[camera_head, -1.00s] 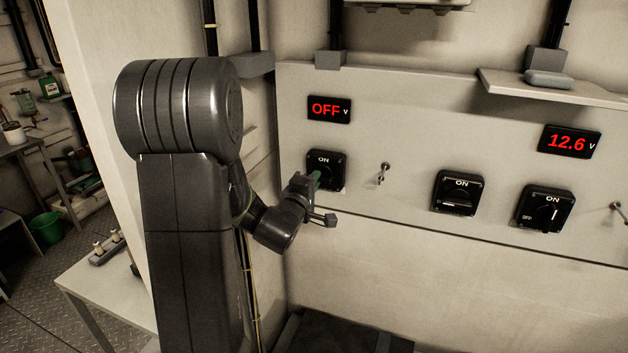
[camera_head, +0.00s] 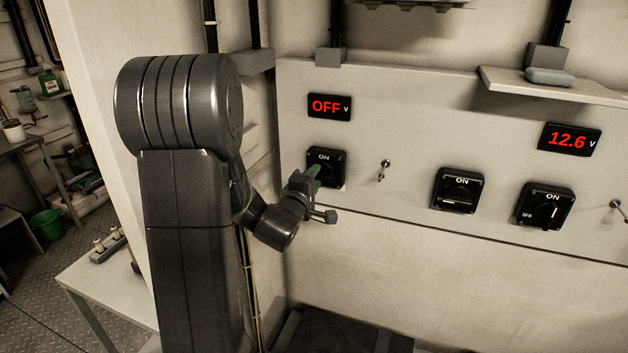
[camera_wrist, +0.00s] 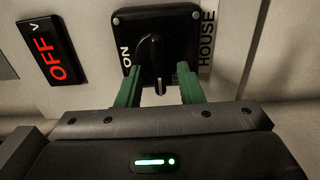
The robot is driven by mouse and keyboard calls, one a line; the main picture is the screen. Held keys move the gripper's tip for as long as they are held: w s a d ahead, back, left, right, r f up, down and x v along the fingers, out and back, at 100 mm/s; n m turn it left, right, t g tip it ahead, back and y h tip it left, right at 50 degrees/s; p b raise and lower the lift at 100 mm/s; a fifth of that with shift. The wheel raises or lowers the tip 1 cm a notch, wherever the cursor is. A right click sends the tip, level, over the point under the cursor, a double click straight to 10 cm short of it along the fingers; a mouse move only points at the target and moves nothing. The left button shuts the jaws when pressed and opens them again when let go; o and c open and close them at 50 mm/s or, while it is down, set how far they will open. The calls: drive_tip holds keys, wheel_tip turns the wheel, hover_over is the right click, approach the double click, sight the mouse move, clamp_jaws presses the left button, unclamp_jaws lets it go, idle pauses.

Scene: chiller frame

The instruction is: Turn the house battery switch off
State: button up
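The house battery switch (camera_wrist: 182,22) is a black square plate with a dark rotary knob (camera_wrist: 152,55), labelled HOUSE and ON, in the wrist view. The knob's white mark points toward the bottom of that view, away from ON at the left. The red display (camera_wrist: 52,53) beside it reads OFF. In the head view the switch (camera_head: 338,160) is the leftmost one, under its display (camera_head: 329,106). My gripper (camera_wrist: 160,90) is open, its green fingers apart on either side of the knob's lower end, with gaps showing. In the head view my gripper (camera_head: 316,175) partly covers the switch.
A toggle (camera_head: 384,170) sits right of the switch. Two more rotary switches, the middle one (camera_head: 459,190) and the right one (camera_head: 545,205), stand farther right, with a 12.6 display (camera_head: 570,141) above. A shelf (camera_head: 555,88) juts out at upper right.

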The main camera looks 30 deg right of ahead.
drive_tip(key=b+v, duration=0.2)
drive_tip(key=v, duration=1.1)
drive_tip(key=shift+s+a, duration=0.2)
drive_tip(key=shift+a, duration=0.15)
drive_tip(key=shift+d, duration=0.1)
drive_tip(key=p+x, duration=0.2)
drive_tip(key=x, duration=1.1)
drive_tip(key=shift+w+d, duration=0.25)
drive_tip(key=shift+d, duration=0.05)
drive_tip(key=shift+s+a, duration=0.1)
drive_tip(key=shift+a, duration=0.05)
drive_tip(key=b+v, duration=0.3)
drive_tip(key=v, duration=1)
drive_tip(key=w+d+m, duration=0.6)
drive_tip(key=w+d, duration=0.2)
drive_tip(key=d, duration=0.2)
drive_tip(key=shift+w+d+r+m+p, duration=0.15)
drive_tip(key=shift+d+r+m+p, duration=0.15)
drive_tip(key=shift+m+p, duration=0.1)
